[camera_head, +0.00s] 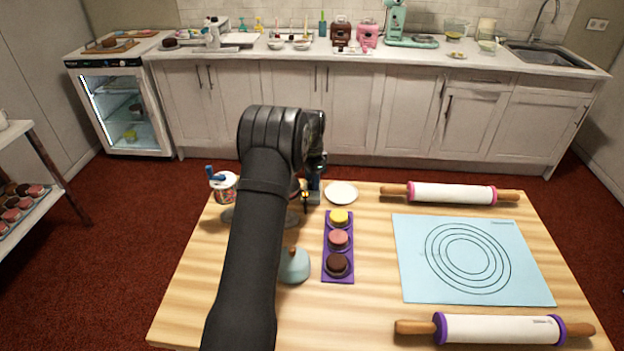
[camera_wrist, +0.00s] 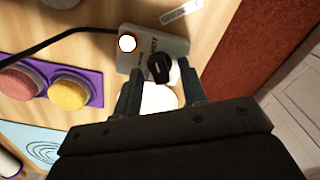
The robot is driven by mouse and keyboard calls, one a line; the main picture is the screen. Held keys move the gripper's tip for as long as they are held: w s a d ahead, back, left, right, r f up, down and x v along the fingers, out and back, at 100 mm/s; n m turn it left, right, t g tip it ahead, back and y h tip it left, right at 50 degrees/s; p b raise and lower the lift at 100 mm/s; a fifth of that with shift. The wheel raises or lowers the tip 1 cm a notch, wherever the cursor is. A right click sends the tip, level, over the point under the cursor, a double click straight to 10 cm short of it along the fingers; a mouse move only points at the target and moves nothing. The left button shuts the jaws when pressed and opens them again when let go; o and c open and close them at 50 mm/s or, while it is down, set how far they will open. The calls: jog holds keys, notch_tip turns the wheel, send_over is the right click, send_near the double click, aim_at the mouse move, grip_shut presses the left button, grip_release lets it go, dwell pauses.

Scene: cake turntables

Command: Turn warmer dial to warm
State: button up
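The warmer (camera_wrist: 174,46) is a small grey box on the wooden table, with a black dial (camera_wrist: 158,68) near its edge, a round white spot (camera_wrist: 127,43) at its left and a dark cord. My gripper (camera_wrist: 160,70) is open, with one finger on each side of the dial in the wrist view. A gap shows between each finger and the dial. In the head view my gripper (camera_head: 314,190) points down near the table's far edge, and my arm hides most of the warmer there.
A white plate (camera_head: 341,192) lies right of my gripper. A purple tray (camera_head: 326,262) holds yellow, pink and brown cakes. A blue-grey domed object (camera_head: 295,267), a light blue mat (camera_head: 412,270) and two rolling pins (camera_head: 452,193) are also on the table.

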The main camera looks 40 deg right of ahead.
jog(key=shift+f, duration=0.1)
grip_shut()
jog(key=shift+n, duration=0.4)
jog(key=n, duration=0.5)
jog(key=shift+n, duration=0.3)
jog(key=n, duration=0.5)
jog(key=shift+n, duration=0.3)
grip_release()
